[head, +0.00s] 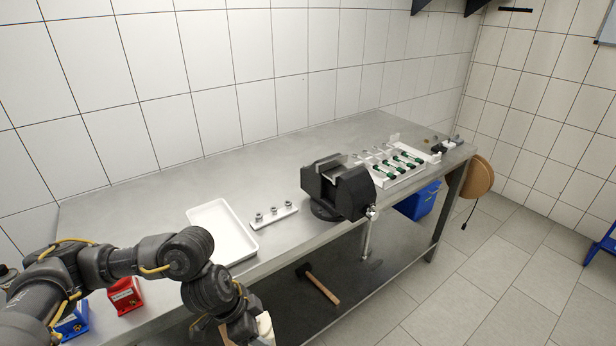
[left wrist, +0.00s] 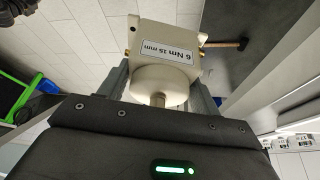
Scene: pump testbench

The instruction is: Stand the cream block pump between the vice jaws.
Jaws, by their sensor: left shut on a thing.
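The cream block pump (left wrist: 160,76) fills the middle of the left wrist view, with a round boss, a shaft and a label reading "6 Nm 15 mm". My left gripper (left wrist: 160,92) is shut on it, one finger on each side. In the head view a cream part of the pump (head: 265,325) shows at the bottom edge, beside my left arm, in front of the bench and apart from the vice. The black vice (head: 345,193) stands at the bench's front edge with a gap between its jaws (head: 329,165). My right gripper is not in view.
A white tray (head: 219,226) and a strip with three fittings (head: 273,214) lie left of the vice. A rack with green-handled tools (head: 398,165) lies to its right. A red bin (head: 124,295) is at lower left. A hammer (head: 318,284) lies on the lower shelf.

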